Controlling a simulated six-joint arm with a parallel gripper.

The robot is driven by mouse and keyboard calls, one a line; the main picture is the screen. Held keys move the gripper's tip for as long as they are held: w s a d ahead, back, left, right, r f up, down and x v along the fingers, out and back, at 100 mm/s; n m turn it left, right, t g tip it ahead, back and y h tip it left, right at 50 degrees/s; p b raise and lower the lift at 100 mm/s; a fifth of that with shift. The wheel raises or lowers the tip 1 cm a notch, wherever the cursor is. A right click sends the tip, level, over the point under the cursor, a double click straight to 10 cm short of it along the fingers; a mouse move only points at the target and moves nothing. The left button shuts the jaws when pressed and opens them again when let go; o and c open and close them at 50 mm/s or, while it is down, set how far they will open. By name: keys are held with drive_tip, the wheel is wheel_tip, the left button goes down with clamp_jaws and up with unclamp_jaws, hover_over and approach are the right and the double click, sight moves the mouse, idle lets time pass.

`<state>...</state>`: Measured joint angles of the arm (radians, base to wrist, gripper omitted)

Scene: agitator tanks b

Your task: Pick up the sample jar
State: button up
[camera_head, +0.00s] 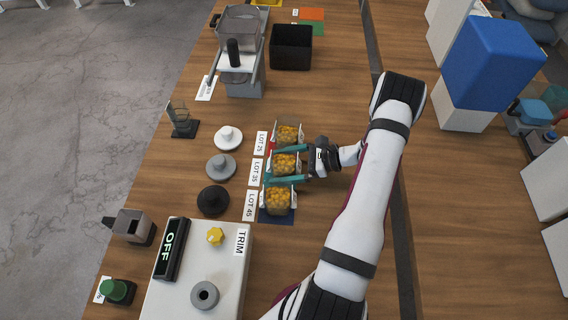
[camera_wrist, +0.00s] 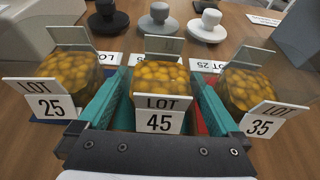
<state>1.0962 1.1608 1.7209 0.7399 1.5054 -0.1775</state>
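Three clear square jars of yellow-orange balls stand in a row. In the wrist view their front cards read LOT 25 on the left jar (camera_wrist: 68,70), LOT 45 on the middle jar (camera_wrist: 160,75) and LOT 35 on the right jar (camera_wrist: 247,88). In the head view they are the near jar (camera_head: 278,200), the middle jar (camera_head: 284,163) and the far jar (camera_head: 287,133). My gripper (camera_head: 270,165) is open, its two teal fingers on either side of the middle jar. In the wrist view, gaps show beside that jar's card. The task names no lot.
Table labels beside the row read LOT 25 (camera_head: 261,143), LOT 35 (camera_head: 256,171) and LOT 45 (camera_head: 250,205), far to near. Neighbouring jars stand close outside both fingers. Knobbed discs (camera_head: 220,167) lie beyond the labels. A white TRIM box (camera_head: 222,265) stands nearer; a black bin (camera_head: 291,47) stands farther back.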

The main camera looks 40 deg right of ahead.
sight(272, 158)
drive_tip(key=c, duration=1.3)
drive_tip(key=shift+r, duration=0.1)
drive_tip(key=shift+r, duration=1.2)
drive_tip(key=shift+s+d+r, duration=0.1)
drive_tip(key=shift+r, duration=0.75)
drive_tip(key=s+d+r, duration=0.5)
drive_tip(key=s+r, duration=0.1)
drive_tip(key=s, duration=0.4)
drive_tip(key=shift+d+r, duration=0.15)
drive_tip(key=shift+r, duration=0.2)
drive_tip(key=shift+s, duration=0.1)
